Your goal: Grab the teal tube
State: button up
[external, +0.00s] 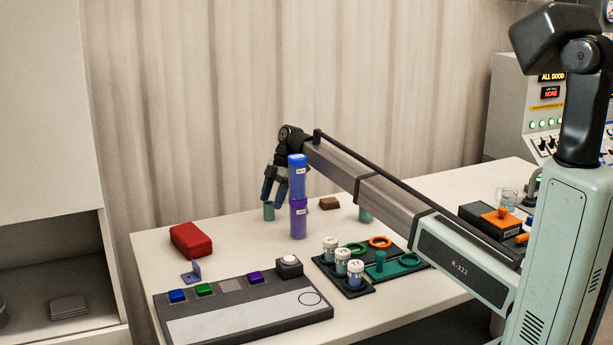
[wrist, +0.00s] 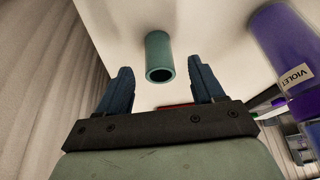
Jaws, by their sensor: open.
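A teal tube (external: 269,212) stands on the table at the back left, just below my gripper (external: 273,196). In the wrist view the teal tube (wrist: 158,48) is hollow, with a dark open end facing the camera. It lies between the lines of the two blue fingers of my gripper (wrist: 160,68), a little beyond their tips. The fingers are apart and nothing is held. I cannot tell the exact gap to the tube. Another teal piece (external: 365,214) stands farther right, partly hidden by my arm.
A violet tube (external: 298,220) with a blue tube (external: 297,178) above it stands close right of my gripper; the violet one shows in the wrist view (wrist: 283,50). A red box (external: 191,240) lies left. A button panel (external: 240,310) and a vial rack (external: 345,284) are in front.

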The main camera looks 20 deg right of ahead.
aim_at(266, 216)
jog(key=x, duration=0.3)
jog(key=shift+a+f, duration=0.15)
jog(key=c, duration=1.1)
